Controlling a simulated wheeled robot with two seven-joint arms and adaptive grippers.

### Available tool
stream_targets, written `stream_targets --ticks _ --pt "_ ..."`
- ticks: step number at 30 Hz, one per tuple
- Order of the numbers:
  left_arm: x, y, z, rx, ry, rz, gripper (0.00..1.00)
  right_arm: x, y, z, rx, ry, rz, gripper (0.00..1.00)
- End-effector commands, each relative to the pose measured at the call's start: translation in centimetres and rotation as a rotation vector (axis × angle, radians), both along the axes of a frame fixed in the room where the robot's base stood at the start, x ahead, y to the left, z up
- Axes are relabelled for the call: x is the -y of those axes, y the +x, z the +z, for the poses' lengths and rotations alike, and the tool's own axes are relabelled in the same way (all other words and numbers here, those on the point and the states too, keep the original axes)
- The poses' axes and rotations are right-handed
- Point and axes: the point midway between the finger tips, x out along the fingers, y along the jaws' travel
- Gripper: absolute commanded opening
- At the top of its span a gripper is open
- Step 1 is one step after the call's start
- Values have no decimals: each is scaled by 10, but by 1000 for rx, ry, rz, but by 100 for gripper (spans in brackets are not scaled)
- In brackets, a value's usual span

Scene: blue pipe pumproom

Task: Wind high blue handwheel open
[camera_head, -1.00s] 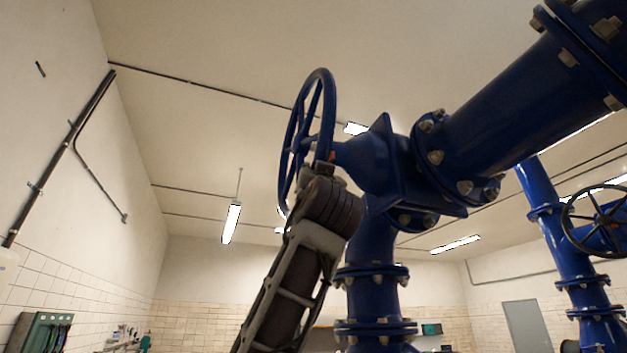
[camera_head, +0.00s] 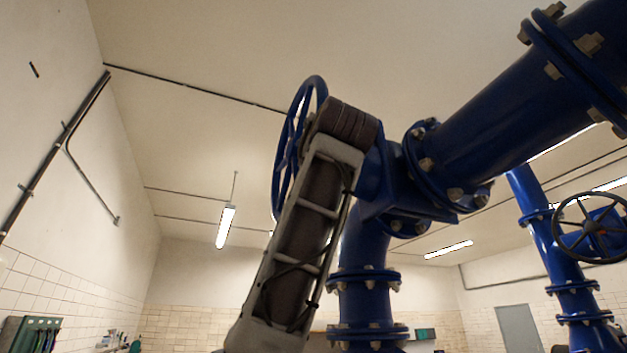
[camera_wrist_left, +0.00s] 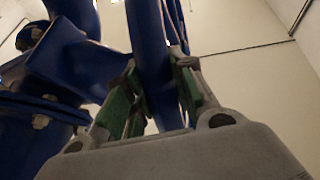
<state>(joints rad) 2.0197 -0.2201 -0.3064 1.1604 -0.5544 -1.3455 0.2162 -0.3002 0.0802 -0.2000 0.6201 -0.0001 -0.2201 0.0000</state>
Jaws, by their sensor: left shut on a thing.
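The high blue handwheel (camera_head: 279,160) stands nearly edge-on in the head view, at the left end of a blue valve body (camera_head: 372,185). My left arm reaches up from below in front of it and hides its right part and hub. In the left wrist view my left gripper (camera_wrist_left: 156,70) has its green-padded fingers on both sides of the blue rim (camera_wrist_left: 150,50) and is shut on it. In the head view its fingertips are mostly hidden behind my arm. My right gripper is in neither view.
A thick blue flanged pipe (camera_head: 490,115) runs to the upper right, and a vertical blue pipe (camera_head: 366,255) stands below the valve. A second, dark handwheel (camera_head: 592,228) is at the far right. Free air lies left of the high handwheel, before the white wall.

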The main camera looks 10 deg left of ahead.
Motion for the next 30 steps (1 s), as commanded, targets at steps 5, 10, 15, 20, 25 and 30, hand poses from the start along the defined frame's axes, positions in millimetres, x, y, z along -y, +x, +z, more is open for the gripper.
stream_targets --ticks 5,10,15,20,25,30 --pt "2 -6 7 -24 -21 -2 0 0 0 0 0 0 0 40" --pt "4 -7 8 -40 -29 -2 0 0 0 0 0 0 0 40" --pt "4 -7 7 -43 -30 -3 0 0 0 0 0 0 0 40" --pt "5 -6 6 -45 -31 -2 32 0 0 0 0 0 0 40" --pt "5 -6 6 -45 -29 -2 48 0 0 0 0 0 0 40" --pt "5 -6 6 -44 -27 -1 48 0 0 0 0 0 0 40"
